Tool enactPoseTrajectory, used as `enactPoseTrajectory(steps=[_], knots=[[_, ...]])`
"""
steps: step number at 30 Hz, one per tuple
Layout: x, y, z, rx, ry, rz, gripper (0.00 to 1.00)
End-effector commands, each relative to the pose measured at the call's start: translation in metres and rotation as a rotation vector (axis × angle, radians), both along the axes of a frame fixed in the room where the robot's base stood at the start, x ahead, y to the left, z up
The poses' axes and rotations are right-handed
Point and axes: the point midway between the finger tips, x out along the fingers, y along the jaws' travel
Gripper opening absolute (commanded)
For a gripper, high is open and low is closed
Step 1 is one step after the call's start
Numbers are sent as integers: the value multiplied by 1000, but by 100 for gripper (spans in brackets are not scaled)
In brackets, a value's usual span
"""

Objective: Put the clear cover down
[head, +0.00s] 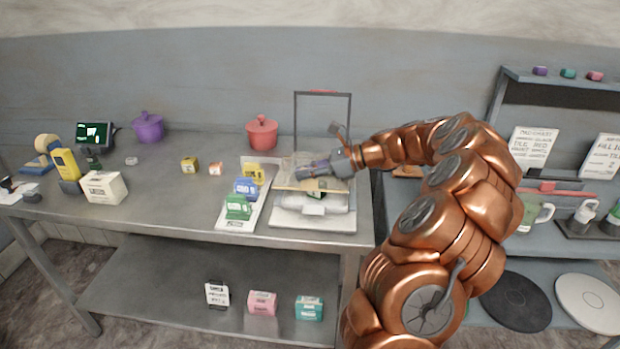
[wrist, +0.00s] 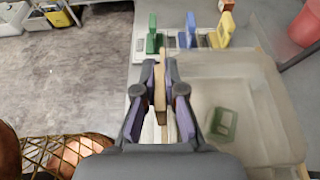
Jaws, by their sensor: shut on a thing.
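The clear cover (wrist: 250,90) is a see-through panel with tan edging. In the head view the cover (head: 284,168) is above a pale tray (head: 315,222), partly hidden by my gripper. My gripper (head: 303,171) is over the cover's near side. In the wrist view my gripper (wrist: 160,68) is shut on a tan bar (wrist: 160,92) along the cover's edge, which looks like its handle. A green block (wrist: 222,124) shows through the cover, below it. I cannot tell whether the cover touches the tray.
A dark upright frame (head: 349,112) with a red top stands behind the tray. Green (head: 237,206), blue (head: 246,188) and yellow (head: 253,173) blocks stand on a white strip to the left. A red pot (head: 262,133) stands behind.

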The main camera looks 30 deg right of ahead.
Motion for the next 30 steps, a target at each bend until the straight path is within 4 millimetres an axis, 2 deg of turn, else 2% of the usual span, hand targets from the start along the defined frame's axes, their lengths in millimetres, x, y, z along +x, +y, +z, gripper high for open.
enactPoseTrajectory(steps=[3,11,20,30], knots=[[4,-9,-1,0,1,-1,0],[6,-18,-1,-1,0,0,0],[6,-17,-36,4,3,0,0],[6,-17,-39,0,0,1,0]])
